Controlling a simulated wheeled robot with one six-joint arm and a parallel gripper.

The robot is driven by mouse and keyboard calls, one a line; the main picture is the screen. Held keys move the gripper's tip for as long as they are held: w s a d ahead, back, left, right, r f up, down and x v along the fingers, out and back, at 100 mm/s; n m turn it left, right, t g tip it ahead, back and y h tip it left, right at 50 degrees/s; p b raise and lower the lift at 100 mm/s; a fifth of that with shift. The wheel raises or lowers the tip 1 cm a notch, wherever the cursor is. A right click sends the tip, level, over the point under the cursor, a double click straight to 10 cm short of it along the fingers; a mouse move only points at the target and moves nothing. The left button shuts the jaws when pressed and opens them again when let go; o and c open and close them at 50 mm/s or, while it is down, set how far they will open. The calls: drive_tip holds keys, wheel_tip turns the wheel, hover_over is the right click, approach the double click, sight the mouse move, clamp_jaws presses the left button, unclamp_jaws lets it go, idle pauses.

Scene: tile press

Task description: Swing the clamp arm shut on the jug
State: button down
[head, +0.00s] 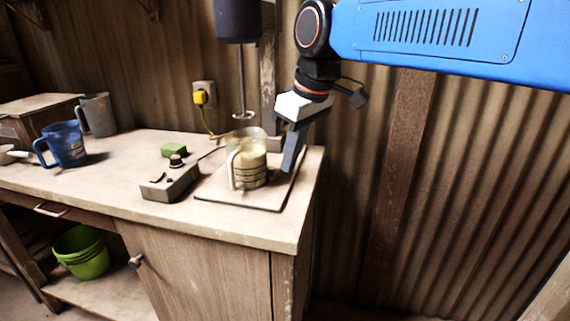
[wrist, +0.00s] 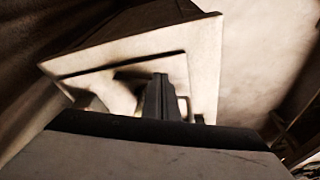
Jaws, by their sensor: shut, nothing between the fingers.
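The jug (head: 250,172), clear with pale contents and a pale handle on its left, stands upright on a flat plate (head: 225,194) with dark edges. My gripper (head: 289,168) points down just right of the jug, with its fingers shut and empty. I cannot tell whether it touches anything there. In the wrist view the shut fingers (wrist: 162,98) stand in front of the plate and a pale shape, perhaps the jug, mostly hidden. I cannot make out the clamp arm clearly; my gripper may cover it.
A dark mixer head (head: 237,20) hangs above the jug, its shaft and stirrer (head: 242,114) ending just over the rim. The corrugated wall is close behind.

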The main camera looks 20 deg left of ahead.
sight(272, 168)
wheel_tip(272, 168, up, 8)
drive_tip(key=d+m, duration=0.1)
drive_tip(key=d, duration=0.2)
drive_tip(key=shift+m, duration=0.3)
drive_tip(key=x, duration=1)
drive_tip(key=shift+s+d+f, duration=0.1)
drive_tip(key=shift+s, duration=0.1)
drive_tip(key=shift+w+a+f, duration=0.1)
drive_tip(key=shift+w+a, duration=0.15)
drive_tip(key=shift+a, duration=0.25)
drive_tip(key=shift+w+a+f, duration=0.1)
drive_tip(key=shift+w+a, duration=0.2)
drive_tip(key=shift+a, duration=0.2)
drive_tip(key=shift+w+a, duration=0.4)
drive_tip(key=shift+a, duration=0.3)
drive_tip(key=shift+a+f, duration=0.1)
drive_tip(key=shift+w+a+f, duration=0.1)
drive_tip(key=shift+w+a, duration=0.1)
drive_tip(key=shift+a, duration=0.5)
